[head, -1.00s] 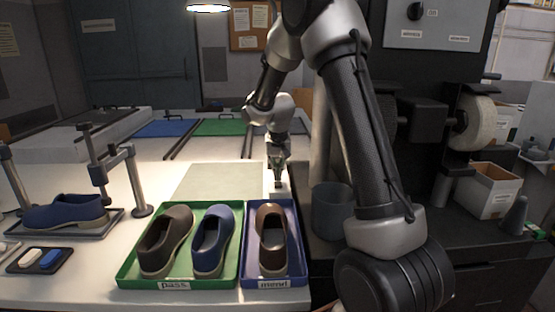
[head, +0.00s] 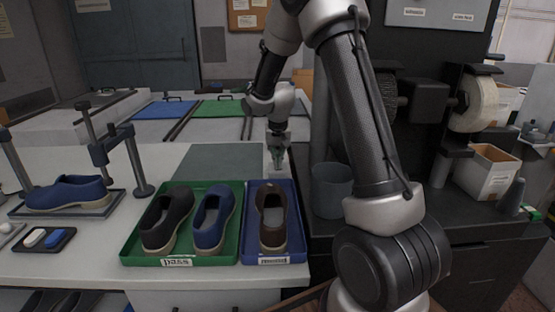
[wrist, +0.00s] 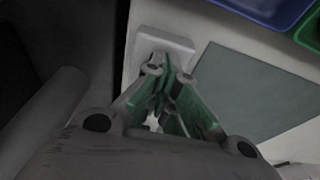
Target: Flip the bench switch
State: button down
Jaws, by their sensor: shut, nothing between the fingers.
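A small pale box (wrist: 150,38), apparently the bench switch, sits on the white bench top in the wrist view. My gripper (wrist: 165,73) is shut and empty, its fingertips at the box's near part and covering some of it. I cannot tell whether they touch it, and the lever's position is hidden. In the head view my gripper (head: 277,164) points down at the bench's right end, behind the blue tray.
A green tray (head: 128,249) holds two shoes and a blue tray (head: 303,248) holds one. A grey mat (head: 215,160) lies left of my gripper. A grey bin (head: 332,190) stands to the right. A blue shoe on a stand (head: 68,193) is far left.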

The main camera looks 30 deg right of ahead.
jog(key=shift+w+d, duration=0.1)
jog(key=shift+w+d, duration=0.2)
jog(key=shift+w, duration=0.3)
jog(key=shift+w+r, duration=0.1)
jog(key=shift+r, duration=0.1)
jog(key=s+a+v, duration=0.1)
jog(key=s+v, duration=0.1)
jog(key=v, duration=1.1)
jog(key=shift+s+f, duration=0.2)
jog(key=shift+s, duration=0.25)
jog(key=s+r+n+t, duration=0.1)
jog(key=s+r+n, duration=0.1)
jog(key=s, duration=1.3)
jog(key=s+r+n+y, duration=0.1)
jog(key=s+r, duration=0.3)
jog(key=s, duration=1.2)
jog(key=shift+s+a+r+n+t, duration=0.25)
jog(key=shift+n+t, duration=0.15)
jog(key=shift+n, duration=0.4)
